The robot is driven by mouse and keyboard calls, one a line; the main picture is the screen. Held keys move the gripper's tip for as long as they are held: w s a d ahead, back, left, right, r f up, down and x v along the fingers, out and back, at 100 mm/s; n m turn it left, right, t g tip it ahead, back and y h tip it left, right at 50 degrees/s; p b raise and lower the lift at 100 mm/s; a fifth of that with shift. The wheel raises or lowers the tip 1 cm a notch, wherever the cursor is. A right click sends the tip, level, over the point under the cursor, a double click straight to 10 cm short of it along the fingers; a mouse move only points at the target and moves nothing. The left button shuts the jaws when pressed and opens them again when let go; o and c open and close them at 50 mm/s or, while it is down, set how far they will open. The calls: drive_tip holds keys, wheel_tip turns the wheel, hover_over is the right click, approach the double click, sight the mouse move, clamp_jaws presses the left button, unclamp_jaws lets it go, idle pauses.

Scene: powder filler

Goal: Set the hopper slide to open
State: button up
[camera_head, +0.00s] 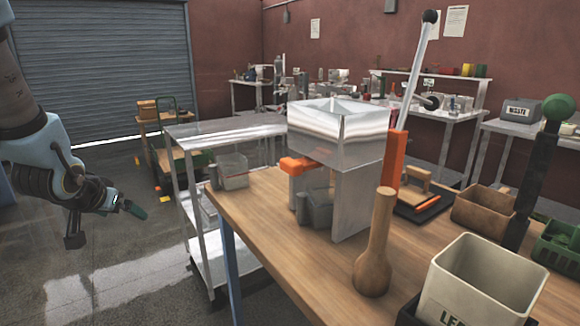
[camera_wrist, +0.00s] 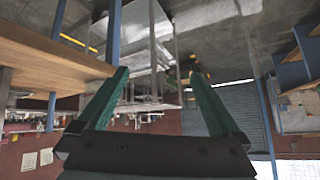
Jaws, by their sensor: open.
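The powder filler's shiny metal hopper (camera_head: 340,128) stands on a metal frame on the wooden table. An orange slide handle (camera_head: 299,164) sticks out to the left just below the hopper; how far the slide is drawn out I cannot tell. A grey container (camera_head: 317,208) sits beneath the hopper. My gripper (camera_head: 138,210) is off to the left, beyond the table edge, well apart from the handle. In the wrist view my gripper (camera_wrist: 158,82) shows two green fingers spread wide with nothing between them.
The wooden table (camera_head: 262,205) also bears a wooden pestle-like piece (camera_head: 375,250), a cream bin (camera_head: 485,285) and a tall lever with a black knob (camera_head: 430,17). A metal cart (camera_head: 205,132) stands left of the table. Floor between my arm and the cart is clear.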

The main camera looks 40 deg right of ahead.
drive_tip(key=d+r+m+h, duration=0.2)
drive_tip(key=d+m+h, duration=0.25)
drive_tip(key=d, duration=0.65)
drive_tip(key=m+g+h, duration=0.7)
drive_tip(key=g+h, duration=0.2)
drive_tip(key=h, duration=0.1)
approach(286, 165)
drive_tip(key=d, duration=0.1)
drive_tip(key=shift+y, duration=0.25)
drive_tip(key=d+p, duration=0.1)
drive_tip(key=d, duration=0.2)
drive_tip(key=d+p, duration=0.1)
drive_tip(key=d, duration=0.2)
drive_tip(key=d+p, duration=0.1)
drive_tip(key=d, duration=0.2)
drive_tip(key=shift+s+d+r, duration=0.1)
drive_tip(key=shift+s+r, duration=0.15)
drive_tip(key=shift+r, duration=0.05)
drive_tip(key=shift+d+f, duration=0.1)
drive_tip(key=shift+d, duration=0.55)
drive_tip(key=shift+c, duration=0.2)
clamp_jaws()
